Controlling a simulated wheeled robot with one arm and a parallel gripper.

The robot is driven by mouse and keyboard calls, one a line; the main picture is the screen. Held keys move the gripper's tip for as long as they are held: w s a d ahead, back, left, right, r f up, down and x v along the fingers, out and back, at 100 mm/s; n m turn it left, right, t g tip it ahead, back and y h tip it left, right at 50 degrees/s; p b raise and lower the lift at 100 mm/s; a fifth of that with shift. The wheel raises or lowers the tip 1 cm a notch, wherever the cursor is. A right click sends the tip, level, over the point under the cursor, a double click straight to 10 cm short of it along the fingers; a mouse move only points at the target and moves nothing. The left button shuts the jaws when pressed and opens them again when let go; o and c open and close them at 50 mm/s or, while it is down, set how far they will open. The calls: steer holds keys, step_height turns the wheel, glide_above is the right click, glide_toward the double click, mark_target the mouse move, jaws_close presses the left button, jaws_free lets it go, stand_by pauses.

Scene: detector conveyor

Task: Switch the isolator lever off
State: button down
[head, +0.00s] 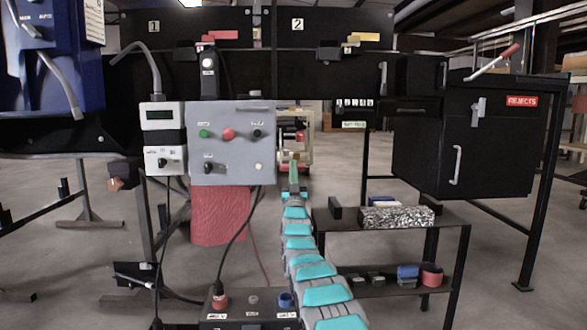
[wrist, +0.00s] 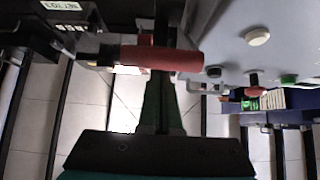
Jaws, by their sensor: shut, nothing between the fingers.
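A red cylindrical lever grip (wrist: 160,58) lies across the upper middle of the wrist view, just beyond my gripper's fingers. In the head view a small red grip (head: 300,136) shows beside the right edge of the grey control box (head: 232,172); it looks like the same lever. My gripper (head: 294,165) reaches forward just below it, and it also shows in the wrist view (wrist: 161,85). The fingers are shut with nothing between them. I cannot tell whether they touch the grip. The lever's pivot is mostly hidden.
The box front carries a red button (head: 228,134), a green button (head: 204,133) and black knobs. A black rejects box (head: 425,150) with another red-handled lever (head: 495,60) stands right. A low black shelf (head: 450,217) holds a speckled block (head: 397,216).

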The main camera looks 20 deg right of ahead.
steer(key=shift+w+f, duration=0.15)
steer(key=shift+f, duration=0.15)
stand_by(0.4)
step_height(320, 180, up, 4)
steer(key=s, duration=0.2)
steer(key=v, duration=1)
steer(key=shift+a+p, duration=0.3)
steer(key=shift+p, duration=0.1)
steer(key=shift+r, duration=0.15)
